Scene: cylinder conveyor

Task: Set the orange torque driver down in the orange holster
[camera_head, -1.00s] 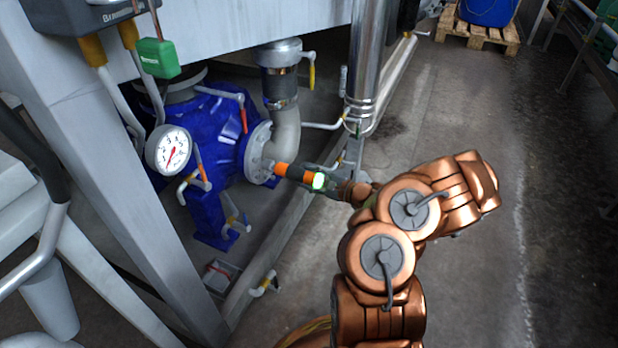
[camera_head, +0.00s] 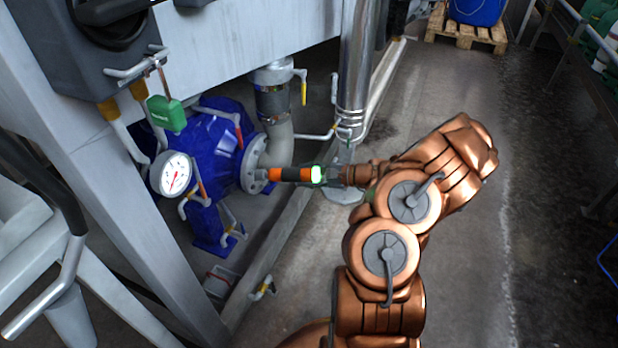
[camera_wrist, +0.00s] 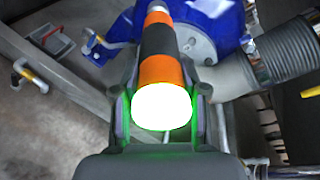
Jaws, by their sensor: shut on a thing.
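The torque driver (camera_head: 295,174) is orange and black, with a bright glowing white end. My gripper (camera_head: 322,175) is shut around its glowing end. The driver lies roughly level, pointing left toward the flange of the blue pump. In the wrist view the driver (camera_wrist: 158,45) points away from my gripper (camera_wrist: 163,100), with a finger on each side of its glowing end. Its grey tip overlaps the flange area in the picture; I cannot tell whether it touches. I cannot make out an orange holster in either view.
A blue pump (camera_head: 212,135) with a flange (camera_head: 252,172) and a white gauge (camera_head: 174,174) stands under the machine frame at left. A steel pipe (camera_head: 355,70) rises behind the driver. Low rails run along the floor (camera_head: 470,100), which is mostly clear on the right.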

